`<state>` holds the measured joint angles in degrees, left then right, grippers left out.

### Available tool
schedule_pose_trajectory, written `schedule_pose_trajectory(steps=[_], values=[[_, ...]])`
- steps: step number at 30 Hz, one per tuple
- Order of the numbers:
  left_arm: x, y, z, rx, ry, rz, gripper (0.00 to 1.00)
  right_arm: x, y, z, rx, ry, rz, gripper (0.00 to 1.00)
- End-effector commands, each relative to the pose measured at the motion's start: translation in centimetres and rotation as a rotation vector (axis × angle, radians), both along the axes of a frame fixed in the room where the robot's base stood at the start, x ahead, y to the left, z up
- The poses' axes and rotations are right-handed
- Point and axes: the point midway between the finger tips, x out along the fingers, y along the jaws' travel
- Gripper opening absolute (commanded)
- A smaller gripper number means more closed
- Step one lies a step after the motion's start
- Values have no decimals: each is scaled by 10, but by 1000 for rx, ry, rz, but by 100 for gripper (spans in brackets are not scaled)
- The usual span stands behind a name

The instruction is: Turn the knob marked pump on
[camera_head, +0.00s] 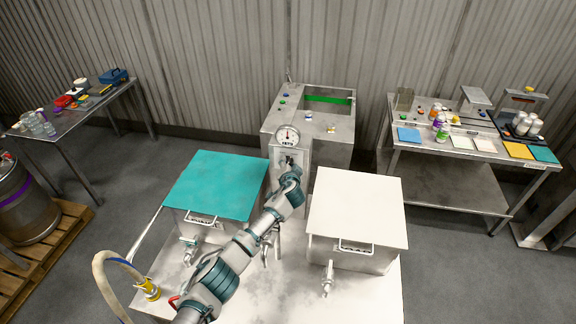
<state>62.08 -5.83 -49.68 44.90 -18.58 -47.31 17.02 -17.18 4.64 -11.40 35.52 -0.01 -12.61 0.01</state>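A grey upright panel (304,150) stands behind the two lidded boxes, with a round dial gauge (287,134) on top and a small dark label just under the gauge. My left arm reaches up from the bottom of the head view. Its gripper (289,162) is at the front of the panel, just below the gauge. The fingers are small and dark here, so I cannot tell whether they are open or shut. No knob marked pump can be made out; the wrist and gripper cover that part of the panel. My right gripper is not in view.
A teal-lidded box (217,183) and a white-lidded box (357,205), each with a front tap, flank my arm. A metal cabinet (338,140) stands behind. A hose (103,270) curves at lower left. Side tables (452,190) hold bottles and trays.

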Motion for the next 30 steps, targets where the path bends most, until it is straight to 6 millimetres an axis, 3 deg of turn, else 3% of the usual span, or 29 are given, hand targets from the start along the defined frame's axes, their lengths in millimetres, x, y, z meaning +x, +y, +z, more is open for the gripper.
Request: schedule_pose_trajectory(steps=[2,17,30], values=[[0,0,-3,0,4,1,61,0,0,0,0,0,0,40],[-12,-2,5,-3,-4,-2,61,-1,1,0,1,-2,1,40],[-83,-7,26,-2,-1,-2,61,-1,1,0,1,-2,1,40]])
